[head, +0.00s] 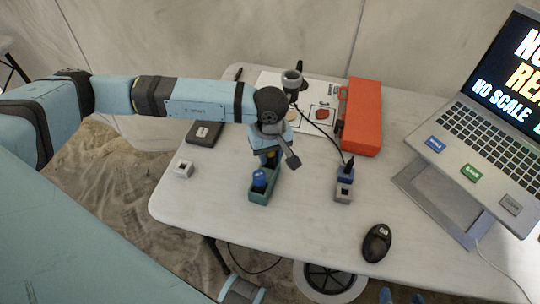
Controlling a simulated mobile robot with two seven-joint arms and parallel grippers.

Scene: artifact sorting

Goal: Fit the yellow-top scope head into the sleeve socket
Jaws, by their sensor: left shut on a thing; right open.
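My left gripper (273,150) points down over the green tray (262,196) and is shut on the yellow-top scope head (271,154). Only a little yellow shows; the fingers hide most of it, and I cannot tell whether it still touches the tray. Only a small part of what looks like my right gripper (402,298) shows at the bottom edge.
A small white block (184,169) lies left of the tray. A blue connector on a grey block (344,191) stands right, with a black cable. An orange case (362,118), black mouse (377,243) and laptop (485,115) are further right. The table's near middle (300,225) is clear.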

